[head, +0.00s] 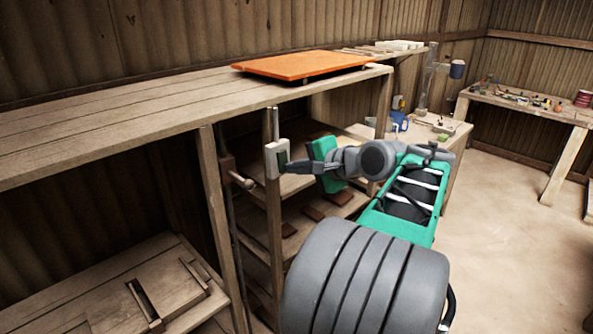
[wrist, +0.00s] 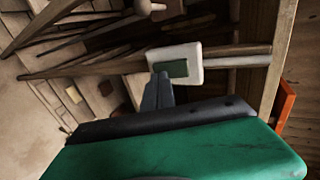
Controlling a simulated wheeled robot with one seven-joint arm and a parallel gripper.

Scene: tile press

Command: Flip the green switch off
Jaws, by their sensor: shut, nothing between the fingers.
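The green switch (wrist: 172,69) is a dark green rocker set in a white plate, and it shows in the wrist view just beyond my fingertips. In the head view the switch's white box (head: 271,160) is fixed to a wooden post under the shelf. My gripper (head: 308,167) is shut and empty, pointing left at the switch. In the wrist view my gripper (wrist: 160,78) has its tips at the lower left edge of the rocker. I cannot tell whether they touch it or which way the rocker is set.
A long wooden shelf (head: 120,122) runs above the switch, with an orange panel (head: 300,66) on it. A wooden lever handle (head: 240,180) sticks out left of the post. Lower shelves (head: 318,215) hold several tiles. The floor (head: 500,230) at right is clear.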

